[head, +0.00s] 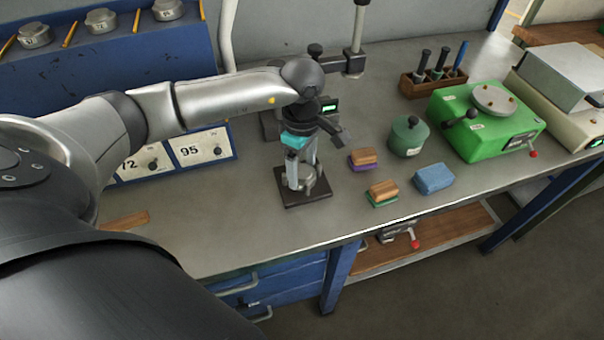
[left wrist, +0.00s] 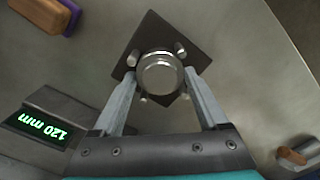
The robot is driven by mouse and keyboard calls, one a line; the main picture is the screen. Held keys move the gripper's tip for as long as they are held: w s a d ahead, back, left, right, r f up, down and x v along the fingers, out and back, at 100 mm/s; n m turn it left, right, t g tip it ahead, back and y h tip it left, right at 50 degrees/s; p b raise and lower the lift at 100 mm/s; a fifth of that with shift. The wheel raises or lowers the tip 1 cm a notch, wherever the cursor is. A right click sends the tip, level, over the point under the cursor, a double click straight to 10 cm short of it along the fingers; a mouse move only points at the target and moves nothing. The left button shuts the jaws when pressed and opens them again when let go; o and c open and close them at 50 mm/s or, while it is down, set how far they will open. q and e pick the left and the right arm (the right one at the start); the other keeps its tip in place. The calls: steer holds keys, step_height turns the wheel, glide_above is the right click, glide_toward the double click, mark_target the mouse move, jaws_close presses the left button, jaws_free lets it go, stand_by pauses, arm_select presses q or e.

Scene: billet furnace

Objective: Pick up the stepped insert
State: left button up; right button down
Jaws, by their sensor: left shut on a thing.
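The stepped insert (left wrist: 160,72) is a round, shiny metal piece with concentric steps, seen from above in the left wrist view. It stands among short metal pins on a dark square base plate (left wrist: 148,35); in the head view the plate (head: 291,199) lies on the bench. My left gripper (head: 303,177) points down over the plate, and its fingers are shut on the insert from two sides. In the head view the fingers partly hide the insert. I cannot tell whether the insert touches the plate. My right gripper is not in view.
A gauge reading 120 mm (left wrist: 45,125) stands close by. To the right are wood-backed brushes (head: 383,190), a blue block (head: 433,178), a green lidded pot (head: 408,137) and a green machine (head: 487,125).

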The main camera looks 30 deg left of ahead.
arm_select(q)
jaws_close()
stand_by(0.3)
steer(key=shift+w+r, duration=0.1)
steer(key=shift+r, duration=0.05)
